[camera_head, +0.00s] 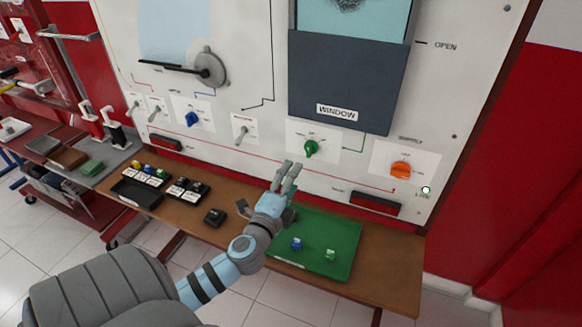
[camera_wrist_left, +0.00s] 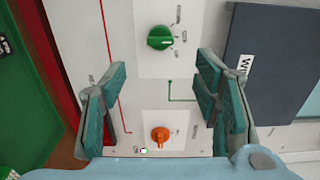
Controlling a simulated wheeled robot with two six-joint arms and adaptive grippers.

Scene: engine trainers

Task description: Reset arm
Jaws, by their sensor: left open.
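My left arm reaches in from the lower left in the head view. Its gripper (camera_head: 284,180) is over the far left part of the green tray, in front of the white panel and below the green knob (camera_head: 311,149). In the left wrist view the two fingers of this gripper (camera_wrist_left: 160,78) are spread wide with nothing between them. The green knob (camera_wrist_left: 160,38) and the orange knob (camera_wrist_left: 160,134) show on the panel beyond the open jaws, apart from the fingers. My right gripper is not in view.
The green tray (camera_head: 345,247) holds a blue piece (camera_head: 297,243) and a green piece (camera_head: 330,254). A black tray (camera_head: 137,193) stands left on the brown bench. The panel (camera_head: 265,75) carries a window cover (camera_head: 345,75), switches and a blue knob (camera_head: 193,119). The bench's right end is clear.

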